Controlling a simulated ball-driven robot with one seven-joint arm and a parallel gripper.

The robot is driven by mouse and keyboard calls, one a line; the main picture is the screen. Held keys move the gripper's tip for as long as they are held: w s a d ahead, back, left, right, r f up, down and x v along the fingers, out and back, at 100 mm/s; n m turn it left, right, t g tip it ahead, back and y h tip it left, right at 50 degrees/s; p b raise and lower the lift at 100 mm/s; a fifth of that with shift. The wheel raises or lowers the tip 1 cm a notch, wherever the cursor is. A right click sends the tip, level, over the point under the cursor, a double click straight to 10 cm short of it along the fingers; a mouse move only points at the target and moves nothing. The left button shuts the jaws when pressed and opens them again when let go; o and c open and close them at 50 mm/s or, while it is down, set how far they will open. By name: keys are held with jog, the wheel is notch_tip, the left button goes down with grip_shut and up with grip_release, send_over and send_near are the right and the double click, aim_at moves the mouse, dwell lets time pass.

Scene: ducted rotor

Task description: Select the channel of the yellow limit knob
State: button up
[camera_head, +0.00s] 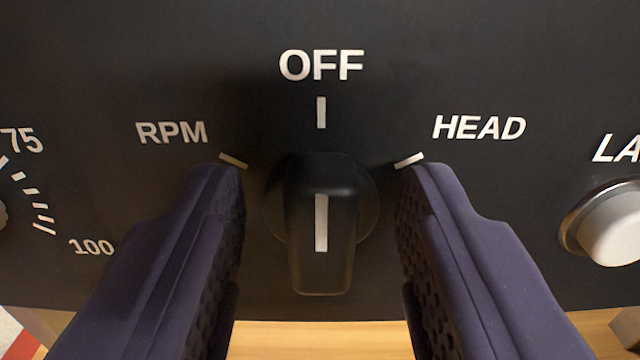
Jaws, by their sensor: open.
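A black selector knob (321,255) with a white pointer line stands in the middle of a black panel. Its pointer is upright, in line with the OFF mark (321,112) above it. The RPM label (172,132) is at the upper left and the HEAD label (479,127) at the upper right, each with a white tick. My gripper (320,185) is open, with one dark purple finger on each side of the knob and a visible gap to it on both sides. No yellow limit knob shows in this view.
A dial scale (35,195) marked 75 and 100 is cut off at the left edge. A white round button (612,230) with a metal ring is at the right, under a cut-off label. A wooden surface (322,340) shows below the black panel (470,50).

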grip_shut()
jog(key=shift+n+b, duration=0.3)
jog(key=shift+n, duration=0.1)
jog(key=n+b, duration=0.2)
jog(key=n, duration=0.1)
jog(key=n+b, duration=0.2)
jog(key=shift+a+f, duration=0.25)
jog(key=shift+a, duration=0.05)
jog(key=n+b, duration=0.2)
jog(key=n, duration=0.1)
jog(key=n+b, duration=0.2)
jog(key=n, duration=0.1)
jog(key=shift+s+a+f, duration=0.1)
jog(key=shift+a+f, duration=0.05)
dwell(0.3)
grip_release()
